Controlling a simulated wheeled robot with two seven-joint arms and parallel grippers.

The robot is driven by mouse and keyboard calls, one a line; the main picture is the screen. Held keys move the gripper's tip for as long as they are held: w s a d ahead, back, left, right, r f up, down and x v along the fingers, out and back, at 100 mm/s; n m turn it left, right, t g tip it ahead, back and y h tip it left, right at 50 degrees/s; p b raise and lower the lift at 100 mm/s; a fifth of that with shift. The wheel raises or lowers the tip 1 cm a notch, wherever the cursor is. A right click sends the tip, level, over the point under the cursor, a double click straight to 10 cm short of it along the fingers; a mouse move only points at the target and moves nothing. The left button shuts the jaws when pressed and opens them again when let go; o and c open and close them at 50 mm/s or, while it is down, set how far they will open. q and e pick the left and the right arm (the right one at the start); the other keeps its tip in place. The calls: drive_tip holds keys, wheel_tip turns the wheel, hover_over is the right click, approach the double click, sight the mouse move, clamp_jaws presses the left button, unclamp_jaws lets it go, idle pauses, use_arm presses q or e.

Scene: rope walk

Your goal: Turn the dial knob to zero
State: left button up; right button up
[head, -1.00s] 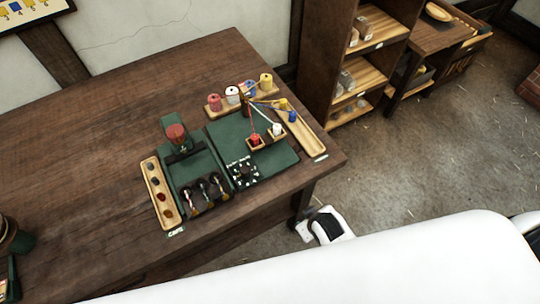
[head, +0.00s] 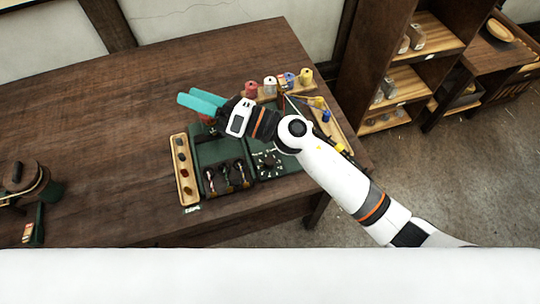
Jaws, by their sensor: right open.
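The dial knob (head: 268,163) is small and dark, with white marks around it, on the front of a green panel on the wooden table. Where it points is too small to tell. My right gripper (head: 203,101), with teal fingers, is open and reaches in from the right, above the back left of the green unit. It is apart from the dial, to its upper left. My right arm passes over the panel and hides much of its back part. My left gripper is not in view.
Several dark levers (head: 226,178) stand left of the dial. A wooden tray (head: 183,193) with small coloured pieces lies further left. Coloured spools (head: 270,86) stand behind. A dark pot (head: 32,190) is at the far left. The table's left middle is clear.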

drive_tip(key=s+a+f+n+g+h, duration=0.2)
drive_tip(key=s+a+f+n+g, duration=0.15)
drive_tip(key=n+g, duration=0.4)
drive_tip(key=n+t+h, duration=0.2)
drive_tip(key=n+h, duration=1.2)
drive_tip(key=h, duration=0.4)
hover_over(270, 160)
wheel_tip(270, 160, down, 12)
drive_tip(key=f, duration=0.1)
wheel_tip(270, 160, down, 10)
drive_tip(key=p, duration=0.4)
drive_tip(key=shift+r, duration=0.25)
drive_tip(key=shift+f, duration=0.55)
